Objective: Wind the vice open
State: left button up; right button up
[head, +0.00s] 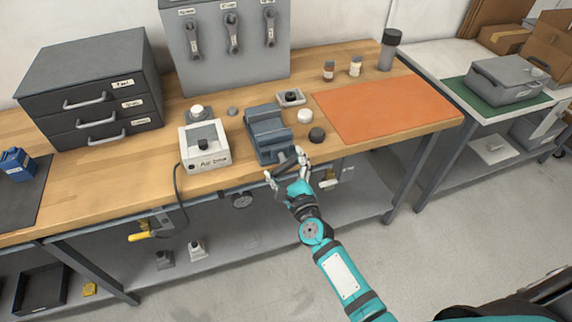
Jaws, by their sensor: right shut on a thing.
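The blue-grey vice (266,128) stands at the front edge of the wooden workbench, right of a white box with a black knob. Its front end and handle point toward me. My right gripper (287,170) is at the vice's front, just off the bench edge, shut on the dark vice handle (291,160). The fingers partly hide the handle and the screw. How wide the jaws stand apart is too small to tell. My left gripper is not in view.
An orange mat (387,108) covers the bench's right part. The white box (204,146) is left of the vice. Small round parts (317,134) lie close to its right. A dark drawer cabinet (92,87) stands at the back left.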

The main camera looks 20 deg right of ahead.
jog(key=n, duration=0.4)
jog(key=shift+a+n+p, duration=0.1)
jog(key=shift+n+p, duration=0.2)
jog(key=shift+n, duration=0.1)
jog(key=n, duration=0.3)
jog(key=shift+f+n+p, duration=0.15)
jog(key=shift+n+p, duration=0.15)
jog(key=n+p, duration=0.1)
jog(key=n, duration=0.3)
jog(key=shift+f, duration=0.1)
jog(key=n, duration=0.4)
jog(key=shift+f+p, duration=0.1)
jog(key=shift+p, duration=0.25)
jog(key=n, duration=0.3)
jog(key=shift+n+p, duration=0.35)
jog(key=shift+n, duration=0.05)
jog(key=n, duration=0.3)
jog(key=shift+f+n+p, duration=0.15)
jog(key=shift+n+p, duration=0.15)
jog(key=n, duration=0.6)
jog(key=shift+d, duration=0.2)
jog(key=o, duration=0.9)
